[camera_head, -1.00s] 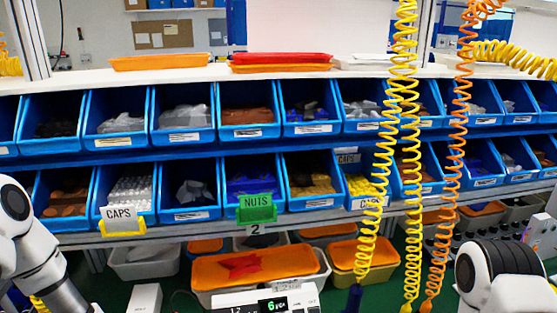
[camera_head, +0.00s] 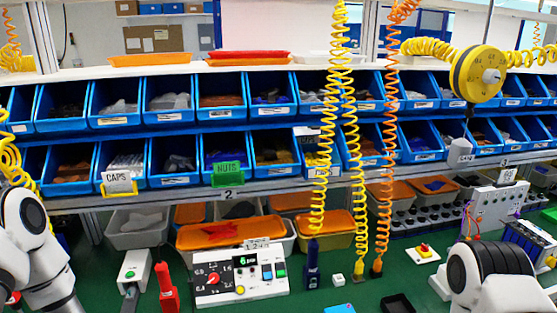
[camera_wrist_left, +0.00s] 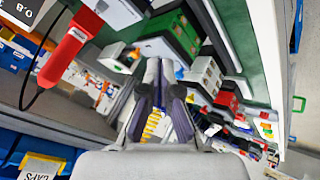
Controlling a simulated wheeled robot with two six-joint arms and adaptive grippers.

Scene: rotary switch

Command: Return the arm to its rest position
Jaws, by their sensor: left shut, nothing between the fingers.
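My left arm's white and black links (camera_head: 35,240) stand at the left edge of the head view; its gripper is outside that view. In the left wrist view my left gripper (camera_wrist_left: 160,100) has its dark fingers close together, shut and empty. A white control panel (camera_head: 240,284) with a red rotary knob (camera_head: 213,279), a small green display and colored buttons stands on the green table in the head view. My left arm is to the left of it, apart from it. My right arm's links (camera_head: 492,280) show at the lower right; the right gripper is hidden.
Two rows of blue bins (camera_head: 255,170) line the back. Yellow coiled hoses (camera_head: 322,130) and an orange one (camera_head: 390,130) hang in front. A red-handled tool (camera_head: 167,290) stands left of the panel. A yellow reel (camera_head: 478,75) hangs at the upper right.

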